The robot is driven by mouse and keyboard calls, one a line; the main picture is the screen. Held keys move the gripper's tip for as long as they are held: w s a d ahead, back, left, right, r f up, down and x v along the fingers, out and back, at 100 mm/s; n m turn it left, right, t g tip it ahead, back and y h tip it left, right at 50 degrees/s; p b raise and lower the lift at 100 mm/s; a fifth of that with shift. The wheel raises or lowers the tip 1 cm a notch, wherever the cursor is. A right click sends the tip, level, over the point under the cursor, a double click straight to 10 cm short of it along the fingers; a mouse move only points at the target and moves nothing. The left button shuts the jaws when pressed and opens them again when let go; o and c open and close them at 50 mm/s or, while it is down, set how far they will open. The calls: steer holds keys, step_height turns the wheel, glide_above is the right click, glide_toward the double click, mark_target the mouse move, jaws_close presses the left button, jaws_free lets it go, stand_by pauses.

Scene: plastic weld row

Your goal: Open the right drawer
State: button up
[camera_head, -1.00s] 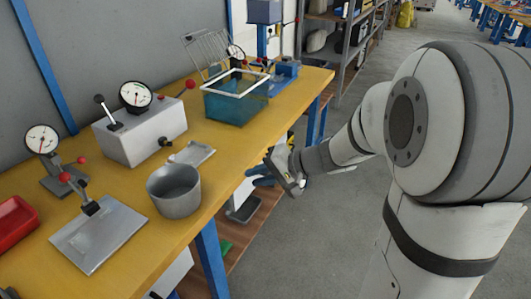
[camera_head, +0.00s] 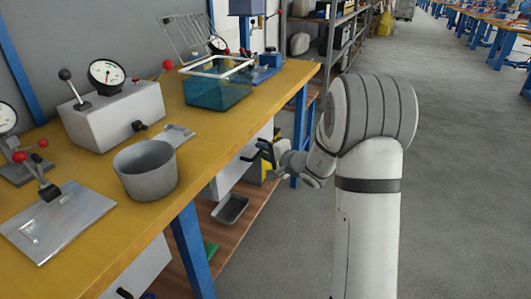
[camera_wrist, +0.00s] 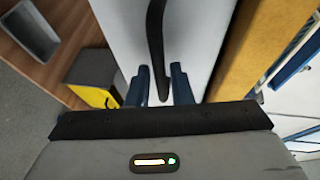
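The right drawer (camera_head: 232,178) is a white front under the yellow table, partly hidden by my arm in the head view. It also shows as the white panel in the wrist view (camera_wrist: 205,30). Its black curved handle (camera_wrist: 155,45) runs down the panel in the wrist view. My gripper (camera_head: 262,155) is in front of the drawer below the table edge. In the wrist view its two dark blue fingers (camera_wrist: 160,85) stand apart, with the lower end of the handle between them. A gap shows beside the handle, so the fingers are not closed on it.
The yellow table (camera_head: 215,150) carries a grey pot (camera_head: 146,170) and a teal tank (camera_head: 215,92). A blue table leg (camera_head: 190,250) stands left of the drawer. A grey tray (camera_head: 231,208) lies on the brown lower shelf. The floor at right is clear.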

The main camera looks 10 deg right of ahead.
steer(key=shift+w+a+f, duration=0.15)
steer(key=shift+w+a, duration=0.2)
steer(key=shift+w, duration=0.15)
jaws_close()
